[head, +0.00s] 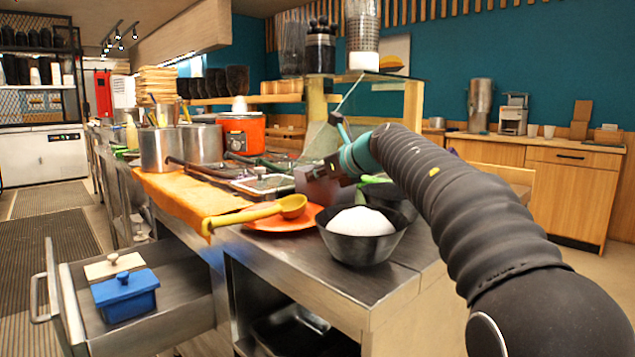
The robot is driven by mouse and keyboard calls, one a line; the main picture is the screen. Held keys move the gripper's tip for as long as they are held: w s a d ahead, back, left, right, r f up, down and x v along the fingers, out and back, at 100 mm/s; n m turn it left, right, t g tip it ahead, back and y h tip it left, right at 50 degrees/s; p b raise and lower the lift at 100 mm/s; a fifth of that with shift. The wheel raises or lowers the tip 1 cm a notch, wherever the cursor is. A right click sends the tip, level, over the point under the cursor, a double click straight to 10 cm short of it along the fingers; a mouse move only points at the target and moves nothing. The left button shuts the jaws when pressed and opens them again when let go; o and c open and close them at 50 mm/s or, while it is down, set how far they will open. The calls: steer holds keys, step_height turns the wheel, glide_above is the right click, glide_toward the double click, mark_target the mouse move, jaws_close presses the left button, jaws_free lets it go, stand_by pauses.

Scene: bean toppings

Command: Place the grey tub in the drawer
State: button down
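The drawer (185,325) is pulled open at the lower left of the steel counter. In it are a blue lidded tub (126,296) and a beige lid with a knob (113,266) beside it. My gripper (335,172) is above the counter, behind the black bowl, and mostly hidden by my own arm. A small brownish-grey box (317,186) is right at my gripper's end; it may be the grey tub. I cannot tell whether the fingers are closed on it or whether it rests on the counter.
A black bowl with a white mound (361,226) stands near the counter's front corner. An orange plate (283,219), a yellow ladle (257,214) and an orange cloth (188,193) lie left of it. Steel pots (164,150) stand farther back. The drawer's right part looks free.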

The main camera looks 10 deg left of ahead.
steer(key=shift+f, duration=0.15)
steer(key=c, duration=1.3)
jaws_free()
steer(key=v, duration=1.2)
steer(key=shift+s+d, duration=0.1)
